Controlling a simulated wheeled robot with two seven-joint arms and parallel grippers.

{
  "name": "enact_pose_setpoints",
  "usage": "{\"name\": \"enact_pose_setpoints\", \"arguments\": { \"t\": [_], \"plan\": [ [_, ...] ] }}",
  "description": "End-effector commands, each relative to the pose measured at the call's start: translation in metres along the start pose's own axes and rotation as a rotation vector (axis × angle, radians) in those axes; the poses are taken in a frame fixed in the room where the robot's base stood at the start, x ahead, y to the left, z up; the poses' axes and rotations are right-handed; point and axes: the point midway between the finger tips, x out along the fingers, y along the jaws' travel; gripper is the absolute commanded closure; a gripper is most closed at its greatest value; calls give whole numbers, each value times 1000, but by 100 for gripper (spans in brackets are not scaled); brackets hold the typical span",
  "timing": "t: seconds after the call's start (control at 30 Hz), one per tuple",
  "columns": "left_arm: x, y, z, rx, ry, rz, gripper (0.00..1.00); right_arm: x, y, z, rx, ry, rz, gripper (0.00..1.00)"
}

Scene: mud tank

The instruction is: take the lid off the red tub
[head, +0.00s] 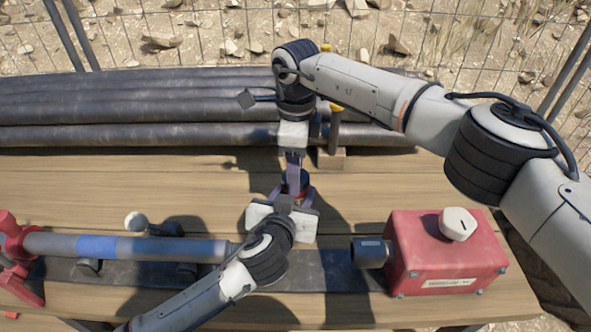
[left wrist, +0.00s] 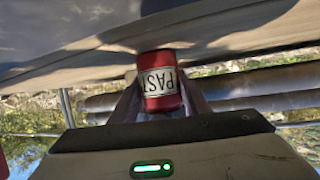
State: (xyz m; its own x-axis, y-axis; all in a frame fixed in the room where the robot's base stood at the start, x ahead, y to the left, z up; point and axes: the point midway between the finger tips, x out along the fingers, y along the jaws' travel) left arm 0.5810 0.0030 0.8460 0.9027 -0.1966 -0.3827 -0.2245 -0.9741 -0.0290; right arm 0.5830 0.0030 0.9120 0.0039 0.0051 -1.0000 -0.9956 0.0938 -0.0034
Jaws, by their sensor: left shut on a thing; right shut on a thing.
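The red tub (left wrist: 162,82) stands between the fingers of my left gripper (left wrist: 162,98) in the left wrist view; its white label reads upside down there. In the head view the red tub (head: 304,180) is small and mostly covered by both grippers. My left gripper (head: 296,192) comes from below and is shut around the tub's sides. My right gripper (head: 293,172) points down from above and is shut at the top of the tub, on its dark lid. The lid is largely hidden, so I cannot tell whether it has turned or lifted.
Black pipes (head: 130,110) lie along the back of the wooden table (head: 110,180). A red box (head: 440,262) with a pale knob stands at the right. A grey pipe (head: 150,248) with a blue band lies at the left in a red vise (head: 17,245). A wire fence stands behind.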

Motion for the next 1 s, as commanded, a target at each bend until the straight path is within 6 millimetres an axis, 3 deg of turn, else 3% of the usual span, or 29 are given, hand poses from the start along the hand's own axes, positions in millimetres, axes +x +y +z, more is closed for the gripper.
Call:
{"name": "enact_pose_setpoints", "arguments": {
  "t": [0.37, 1.0],
  "plan": [
    [0, -1, 1, 2, -2, -3, 100, -1, 0, 0, 2, 0, 0, 82],
    [0, -1, 1, 2, -2, -3, 100, -21, 0, 0, 3, -1, -1, 82]
  ]
}}
